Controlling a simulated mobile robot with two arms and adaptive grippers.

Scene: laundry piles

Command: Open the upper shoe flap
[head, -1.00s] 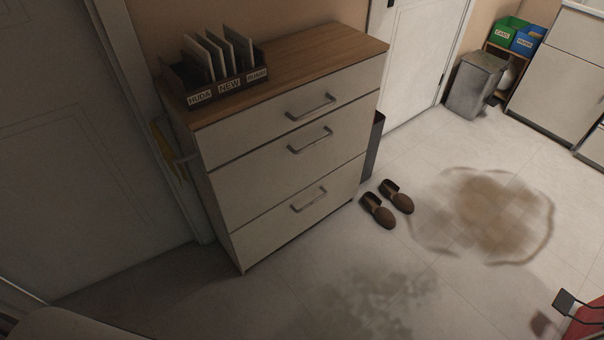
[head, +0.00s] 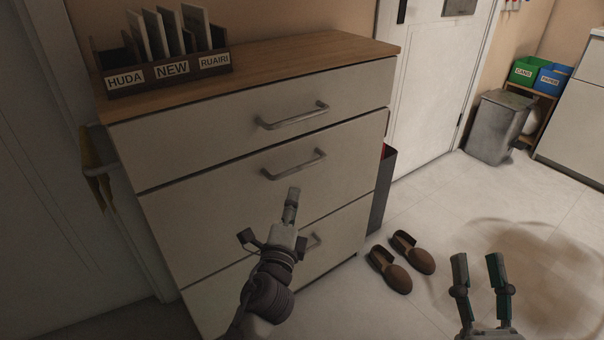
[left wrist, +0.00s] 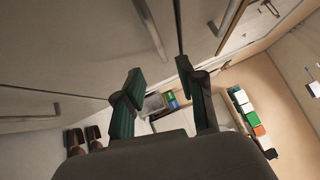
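The shoe cabinet (head: 230,178) has three pale flaps, each with a grey bar handle, and all look shut. The upper flap (head: 200,130) sits just under the wooden top, and its handle (head: 293,116) is free. My left gripper (head: 291,200) is in front of the cabinet, below the middle handle (head: 293,165), and partly covers the lowest handle (head: 313,242). My right gripper (head: 480,272) is open and empty over the floor at the right.
A card holder (head: 170,70) with labels stands on the cabinet top. A pair of brown shoes (head: 402,262) lies on the floor right of the cabinet. A dark bin (head: 382,190) stands against its right side. A grey bin (head: 497,125) is further back; the floor between is clear.

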